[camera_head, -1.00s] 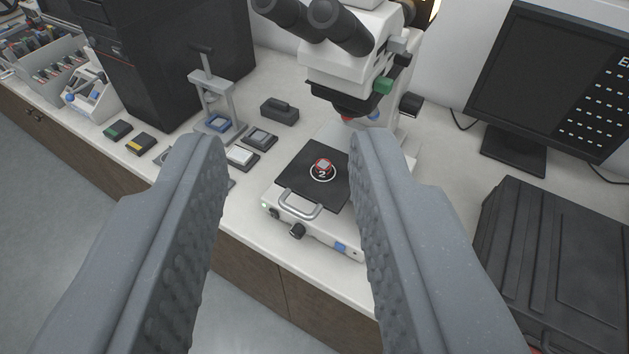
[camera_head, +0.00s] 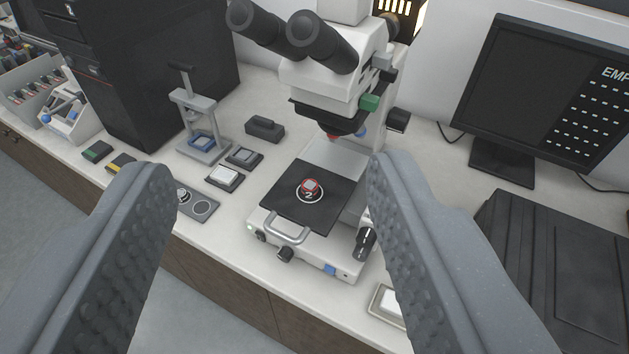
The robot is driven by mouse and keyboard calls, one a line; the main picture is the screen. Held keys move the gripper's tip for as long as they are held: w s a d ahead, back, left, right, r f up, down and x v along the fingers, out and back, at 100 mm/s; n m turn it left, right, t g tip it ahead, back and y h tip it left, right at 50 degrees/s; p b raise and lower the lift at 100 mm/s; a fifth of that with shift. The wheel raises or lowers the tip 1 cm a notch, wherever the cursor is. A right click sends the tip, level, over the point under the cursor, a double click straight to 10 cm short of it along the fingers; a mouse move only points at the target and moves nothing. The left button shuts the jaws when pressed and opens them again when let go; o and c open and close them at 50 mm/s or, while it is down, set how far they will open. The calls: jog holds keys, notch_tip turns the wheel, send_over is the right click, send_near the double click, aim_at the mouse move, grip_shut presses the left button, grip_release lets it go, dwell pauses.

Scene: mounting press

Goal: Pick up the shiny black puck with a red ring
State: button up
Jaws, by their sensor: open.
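A small round puck with a red ring (camera_head: 310,187) sits on the black stage plate (camera_head: 283,205) of the microscope, inside a white circle marked 2. A pale grey square shows on its top; it is too small to tell how shiny or black its body is. My gripper (camera_head: 268,168) is open, one finger on each side of the view, with nothing between the fingertips.
The microscope head (camera_head: 335,75) hangs above and behind the stage. A handle (camera_head: 287,232) and knobs are at the stage front. Left are a small press (camera_head: 200,125), small blocks and a grey plate (camera_head: 197,203). A black case (camera_head: 555,270) and monitor (camera_head: 530,90) stand right.

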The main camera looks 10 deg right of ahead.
aim_at(310, 192)
jog(key=w+d+f+p, duration=0.3)
jog(key=w+f+p, duration=0.2)
jog(key=w+f, duration=1.05)
notch_tip(310, 192, down, 16)
jog(key=d+p, duration=0.1)
jog(key=p, duration=0.4)
jog(key=x, duration=0.9)
jog(key=shift+w+r, duration=0.1)
jog(key=shift+r, duration=0.05)
jog(key=shift+a+x, duration=0.1)
jog(key=shift+x, duration=1.2)
jog(key=shift+a+x, duration=0.15)
jog(key=shift+x, duration=1.2)
jog(key=shift+r, duration=0.15)
jog(key=c, duration=1)
